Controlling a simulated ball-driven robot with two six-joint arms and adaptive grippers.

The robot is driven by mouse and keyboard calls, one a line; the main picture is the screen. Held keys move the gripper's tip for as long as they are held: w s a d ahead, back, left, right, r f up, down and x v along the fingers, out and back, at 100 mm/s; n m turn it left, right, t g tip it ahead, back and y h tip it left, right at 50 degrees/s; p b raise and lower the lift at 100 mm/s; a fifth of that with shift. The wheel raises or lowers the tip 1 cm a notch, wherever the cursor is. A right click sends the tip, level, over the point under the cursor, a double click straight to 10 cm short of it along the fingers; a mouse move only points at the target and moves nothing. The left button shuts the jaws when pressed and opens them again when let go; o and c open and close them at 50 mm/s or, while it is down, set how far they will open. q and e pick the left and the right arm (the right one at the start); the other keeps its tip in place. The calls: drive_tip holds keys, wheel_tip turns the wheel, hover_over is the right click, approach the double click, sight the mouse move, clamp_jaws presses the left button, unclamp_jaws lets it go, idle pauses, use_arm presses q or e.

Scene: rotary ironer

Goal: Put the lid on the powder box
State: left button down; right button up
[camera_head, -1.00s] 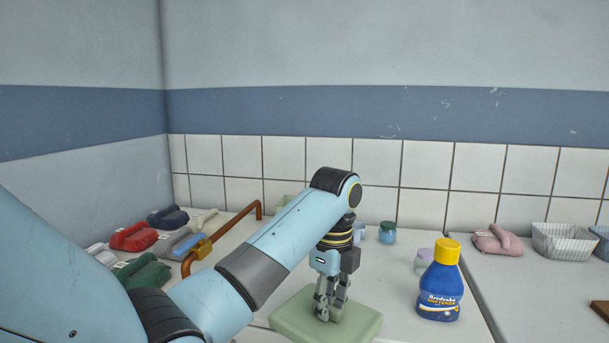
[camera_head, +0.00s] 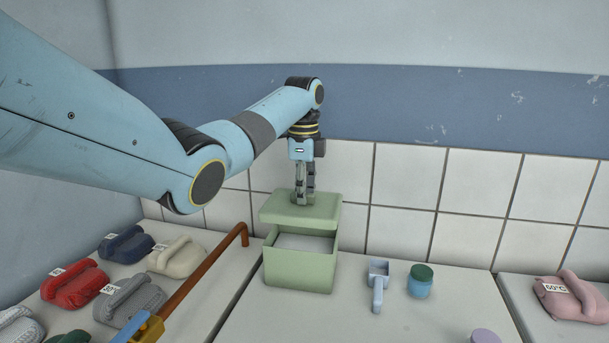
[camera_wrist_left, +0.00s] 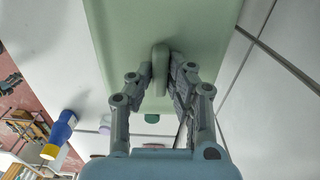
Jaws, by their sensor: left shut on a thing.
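The green powder box (camera_head: 299,268) stands open on the white surface near the tiled wall, with pale powder showing inside. Its green lid (camera_head: 285,208) is held level above the rear part of the box, set back so that the front of the opening shows. Whether the lid touches the box's back rim I cannot tell. My left gripper (camera_head: 304,198) points down and is shut on the lid's handle; the left wrist view shows the handle (camera_wrist_left: 160,70) between the fingers and the lid filling the upper middle. My right gripper is not in view.
Folded cloth bundles (camera_head: 75,284) lie at the left, a pink one (camera_head: 570,297) at the right.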

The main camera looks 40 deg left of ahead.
use_arm(q)
drive_tip(key=shift+w+a+r, duration=0.1)
drive_tip(key=shift+a+r, duration=0.05)
drive_tip(key=shift+r, duration=0.1)
drive_tip(key=shift+f, duration=0.9)
drive_tip(key=shift+f+b, duration=0.5)
drive_tip(key=shift+f, duration=0.4)
drive_tip(key=shift+f+b, duration=0.4)
drive_tip(key=shift+f, duration=0.9)
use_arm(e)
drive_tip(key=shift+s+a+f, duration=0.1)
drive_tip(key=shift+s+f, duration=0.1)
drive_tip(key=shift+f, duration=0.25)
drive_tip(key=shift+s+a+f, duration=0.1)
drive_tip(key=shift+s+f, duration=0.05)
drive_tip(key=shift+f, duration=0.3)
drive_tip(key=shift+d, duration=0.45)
use_arm(q)
drive_tip(key=shift+p, duration=0.35)
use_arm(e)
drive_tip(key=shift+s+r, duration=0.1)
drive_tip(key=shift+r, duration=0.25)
use_arm(q)
drive_tip(key=shift+f, duration=0.1)
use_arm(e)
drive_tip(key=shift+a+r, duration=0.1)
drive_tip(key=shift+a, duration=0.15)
